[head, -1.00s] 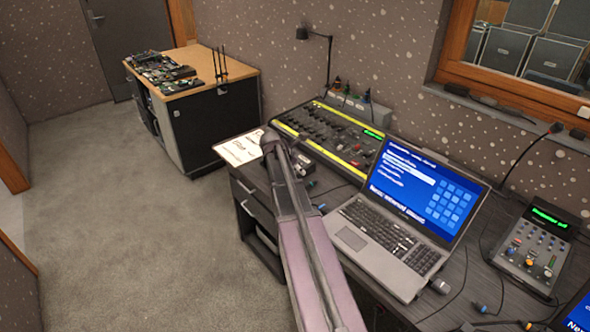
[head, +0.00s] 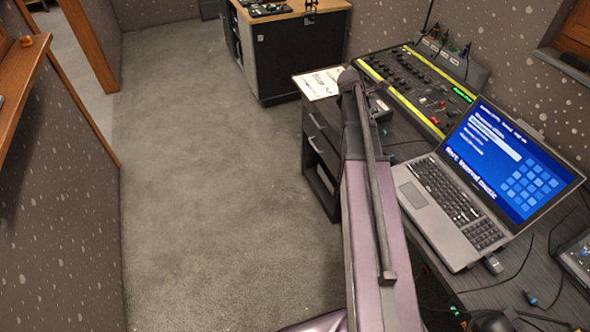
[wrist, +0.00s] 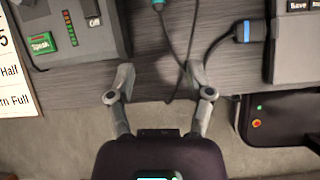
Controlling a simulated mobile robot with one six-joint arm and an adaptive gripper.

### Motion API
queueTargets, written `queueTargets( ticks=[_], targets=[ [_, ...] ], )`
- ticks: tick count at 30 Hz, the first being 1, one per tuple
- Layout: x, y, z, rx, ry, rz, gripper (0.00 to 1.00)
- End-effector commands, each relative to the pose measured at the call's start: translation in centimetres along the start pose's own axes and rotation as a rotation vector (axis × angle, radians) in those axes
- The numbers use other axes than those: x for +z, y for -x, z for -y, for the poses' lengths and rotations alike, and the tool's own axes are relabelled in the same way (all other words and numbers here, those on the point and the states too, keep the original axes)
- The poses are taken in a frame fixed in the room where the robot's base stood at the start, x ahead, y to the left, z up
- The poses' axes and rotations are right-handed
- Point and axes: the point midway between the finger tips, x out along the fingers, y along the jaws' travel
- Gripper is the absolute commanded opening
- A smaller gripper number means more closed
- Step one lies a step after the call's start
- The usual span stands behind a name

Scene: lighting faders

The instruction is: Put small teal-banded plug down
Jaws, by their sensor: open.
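The small teal-banded plug (wrist: 158,4) shows at the top edge of the wrist view, lying on the dark wood-grain desk (wrist: 150,45), partly cut off by the frame. Its dark cable runs down toward the right finger. My gripper (wrist: 159,76) is open near the desk's front edge, with nothing between its fingertips. The plug is beyond the fingertips, apart from them. In the head view a small teal spot, likely this plug (head: 387,131), shows beside my arm; my gripper is hidden there.
A blue-banded plug (wrist: 243,32) lies to the right on a cable. A grey console (wrist: 70,30) and a printed sheet (wrist: 12,70) are at the left. The laptop (head: 450,205) and fader desk (head: 420,90) stand right of my arm. Carpet is clear on the left.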

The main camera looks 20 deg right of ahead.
Motion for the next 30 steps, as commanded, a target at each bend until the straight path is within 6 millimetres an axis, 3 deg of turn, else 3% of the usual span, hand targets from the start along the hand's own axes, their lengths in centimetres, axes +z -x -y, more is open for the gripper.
queueTargets(
  ticks=[17,30],
  targets=[
    [-15.6,7.9,5.7,-0.078,-0.715,-0.256,0.67],
    [-26.1,14.1,12.6,-0.325,-1.26,-0.387,0.67]
  ],
)
